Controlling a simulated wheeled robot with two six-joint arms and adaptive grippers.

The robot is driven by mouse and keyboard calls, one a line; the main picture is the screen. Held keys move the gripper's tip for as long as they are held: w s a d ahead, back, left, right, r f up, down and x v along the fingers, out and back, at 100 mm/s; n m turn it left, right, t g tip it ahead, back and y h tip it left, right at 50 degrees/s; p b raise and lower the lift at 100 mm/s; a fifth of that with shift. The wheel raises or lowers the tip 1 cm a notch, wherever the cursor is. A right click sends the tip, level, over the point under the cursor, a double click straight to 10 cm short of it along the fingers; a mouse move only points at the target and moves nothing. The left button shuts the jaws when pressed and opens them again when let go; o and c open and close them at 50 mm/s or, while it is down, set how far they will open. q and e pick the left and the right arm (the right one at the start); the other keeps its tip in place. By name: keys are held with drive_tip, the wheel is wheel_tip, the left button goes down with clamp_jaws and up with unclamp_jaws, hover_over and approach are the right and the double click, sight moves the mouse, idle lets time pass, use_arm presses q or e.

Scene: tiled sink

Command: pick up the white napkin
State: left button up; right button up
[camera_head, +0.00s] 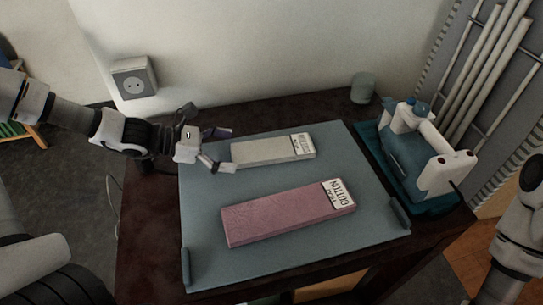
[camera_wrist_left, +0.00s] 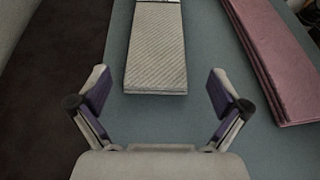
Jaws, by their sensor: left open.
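The white napkin (camera_head: 266,151) is a folded, flat, pale stack with a printed label at its right end. It lies on a blue-grey mat (camera_head: 204,224) at the back. In the left wrist view the napkin (camera_wrist_left: 156,50) shows a ribbed texture and points straight toward the gripper. My left gripper (camera_head: 217,150) is at the napkin's left end. In the left wrist view the jaws (camera_wrist_left: 158,90) are open, one finger on each side of the napkin's near end, with gaps on both sides. My right arm (camera_head: 518,235) shows at the right edge; its gripper is not visible.
A pink folded napkin (camera_head: 285,212) with a label lies in front of the white one; it also shows in the left wrist view (camera_wrist_left: 278,55). A blue-and-white holder (camera_head: 420,150) stands on the right of the dark table (camera_head: 150,245). A cup (camera_head: 362,88) stands at the back.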

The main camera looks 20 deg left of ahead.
sight(255, 150)
use_arm(q)
drive_tip(key=shift+w+d+f, duration=0.15)
drive_tip(key=shift+d+f, duration=0.1)
drive_tip(key=shift+d, duration=0.1)
drive_tip(key=shift+w+d+f+b, duration=0.15)
drive_tip(key=shift+w+d+b, duration=0.1)
drive_tip(key=shift+b, duration=0.35)
drive_tip(key=b+x, duration=0.2)
drive_tip(key=x, duration=0.1)
drive_tip(key=shift+w+d, duration=0.2)
drive_tip(key=shift+w, duration=0.15)
drive_tip(key=shift+w+d, duration=0.15)
drive_tip(key=shift+d, duration=0.1)
drive_tip(key=shift+r, duration=0.25)
use_arm(e)
wheel_tip(255, 150, down, 4)
drive_tip(key=shift+f, duration=0.1)
use_arm(q)
drive_tip(key=c, duration=1.1)
